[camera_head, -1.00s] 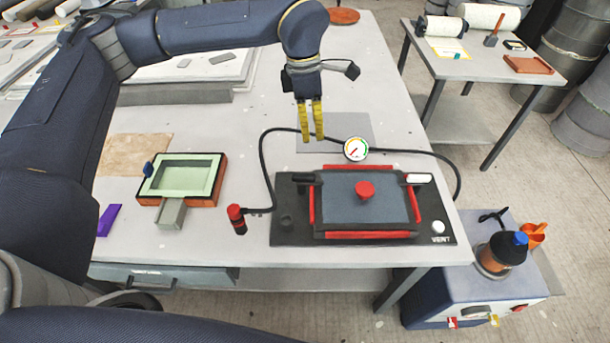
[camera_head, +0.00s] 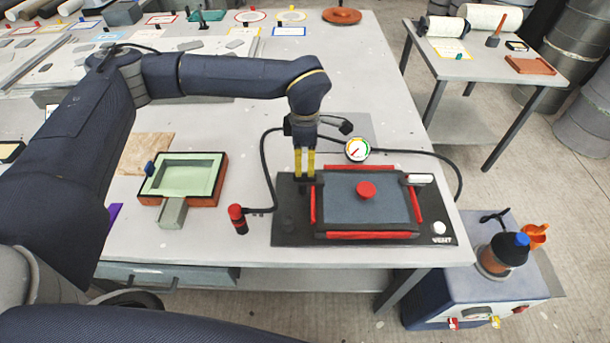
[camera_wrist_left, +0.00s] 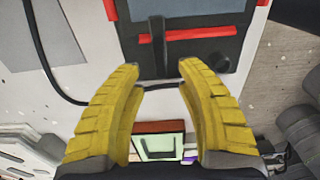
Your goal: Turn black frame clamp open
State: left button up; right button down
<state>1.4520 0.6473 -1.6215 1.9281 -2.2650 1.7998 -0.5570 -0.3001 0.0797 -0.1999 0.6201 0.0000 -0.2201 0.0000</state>
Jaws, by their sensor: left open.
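The black frame clamp (camera_wrist_left: 158,42) is a short black bar at one end of a red strip in the left wrist view. In the head view the gripper mostly covers it, at the back left corner of the black frame (camera_head: 365,232). My left gripper (camera_head: 305,177) points down over that corner. In the wrist view its two yellow fingers (camera_wrist_left: 160,68) are apart, with the clamp just beyond the gap between their tips. I cannot tell whether they touch it. A second clamp with a white handle (camera_head: 419,179) sits at the frame's back right corner.
A red knob (camera_head: 366,190) stands on the frame's centre. A gauge (camera_head: 357,150) with black hoses lies behind it. A red-capped fitting (camera_head: 237,218) and a green mould (camera_head: 182,176) are to the left. A pump (camera_head: 480,275) stands on the floor at right.

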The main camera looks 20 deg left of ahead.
aim_at(305, 175)
pick_arm(q)
jog(key=shift+f, duration=3)
grip_shut()
